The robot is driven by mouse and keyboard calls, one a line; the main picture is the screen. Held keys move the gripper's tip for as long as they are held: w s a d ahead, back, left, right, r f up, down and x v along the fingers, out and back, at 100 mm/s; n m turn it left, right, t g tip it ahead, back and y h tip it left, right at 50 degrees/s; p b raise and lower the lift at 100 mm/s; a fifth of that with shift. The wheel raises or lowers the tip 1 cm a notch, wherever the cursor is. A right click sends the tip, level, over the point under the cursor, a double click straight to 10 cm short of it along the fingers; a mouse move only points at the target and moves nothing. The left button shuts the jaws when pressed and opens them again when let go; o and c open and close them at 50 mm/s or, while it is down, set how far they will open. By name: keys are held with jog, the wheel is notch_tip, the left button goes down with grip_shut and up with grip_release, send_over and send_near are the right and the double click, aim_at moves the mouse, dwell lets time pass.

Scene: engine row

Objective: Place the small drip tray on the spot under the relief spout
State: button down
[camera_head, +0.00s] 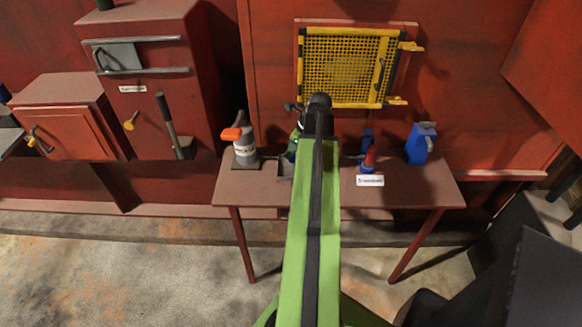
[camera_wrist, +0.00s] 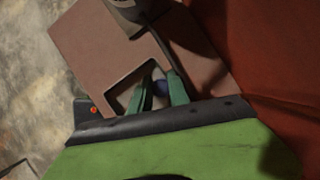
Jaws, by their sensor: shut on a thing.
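The small drip tray (camera_head: 285,169) is a dark, shallow square tray at the left part of the table, partly hidden by my arm. In the wrist view its dark rim (camera_wrist: 131,77) surrounds a lighter inside. My gripper (camera_wrist: 162,90) has its two green fingers at the tray and is shut on it. In the head view my gripper is mostly hidden behind the arm. A grey canister with an orange spout-like part (camera_head: 232,134) stands left of the tray. I cannot tell whether this is the relief spout, and no marked spot is clear.
The brown table (camera_head: 440,190) carries a small red and blue item (camera_head: 369,160) behind a white label and a blue jug (camera_head: 420,146) at the right. A yellow mesh guard (camera_head: 345,65) is on the red wall behind. The table's front edge is mostly clear.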

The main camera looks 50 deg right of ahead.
jog(key=shift+w+a+f, duration=0.1)
jog(key=shift+w+f, duration=0.05)
jog(key=shift+w, duration=0.1)
notch_tip(320, 180, down, 4)
jog(key=b, duration=0.4)
jog(key=shift+f, duration=0.2)
jog(key=shift+r, duration=0.25)
jog(key=shift+f, duration=0.2)
jog(key=c, duration=1.3)
grip_release()
jog(key=shift+o, duration=0.2)
jog(key=shift+r, duration=0.1)
jog(key=p+v, duration=1.1)
jog(key=v, duration=0.1)
jog(key=shift+s, duration=0.2)
